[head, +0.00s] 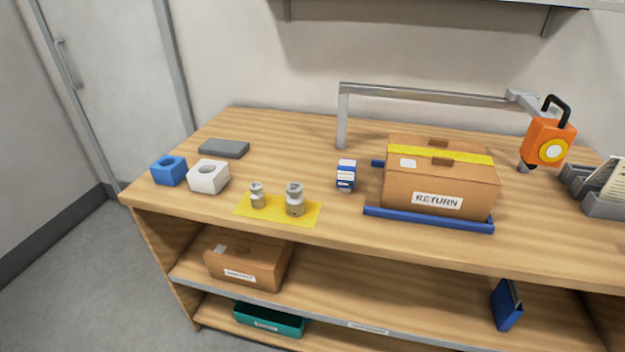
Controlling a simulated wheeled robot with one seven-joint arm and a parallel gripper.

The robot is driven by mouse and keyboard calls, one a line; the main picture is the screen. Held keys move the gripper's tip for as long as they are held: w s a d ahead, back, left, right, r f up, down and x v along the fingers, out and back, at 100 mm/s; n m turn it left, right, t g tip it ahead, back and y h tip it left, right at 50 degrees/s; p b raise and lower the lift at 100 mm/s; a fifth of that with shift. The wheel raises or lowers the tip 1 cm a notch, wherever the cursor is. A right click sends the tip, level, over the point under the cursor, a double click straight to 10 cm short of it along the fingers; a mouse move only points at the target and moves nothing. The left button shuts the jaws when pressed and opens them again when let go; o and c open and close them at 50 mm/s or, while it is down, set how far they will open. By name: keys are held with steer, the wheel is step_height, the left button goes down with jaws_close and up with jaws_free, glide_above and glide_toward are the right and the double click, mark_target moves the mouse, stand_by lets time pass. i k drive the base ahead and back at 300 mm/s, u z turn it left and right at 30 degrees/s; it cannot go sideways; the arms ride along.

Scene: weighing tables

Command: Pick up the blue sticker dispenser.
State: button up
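The blue sticker dispenser (168,171) looks to be the small blue block with a round opening in its top. It stands upright at the left end of the wooden table top, near the front edge. A white block of similar shape (208,177) stands just right of it, close beside it. My gripper is not in the head view.
A grey flat slab (224,149) lies behind the blocks. Two metal weights (257,196) (295,200) stand on a yellow mat (246,210). Further right are a blue-and-white box (346,175), a RETURN carton (440,184) on blue rails and an orange hanging scale (548,143).

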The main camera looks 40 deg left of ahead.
mark_target(346, 168)
steer(key=u, duration=1.15)
steer(key=k, duration=0.65)
steer(key=u, duration=0.2)
steer(key=i, duration=0.5)
steer(key=z, duration=0.05)
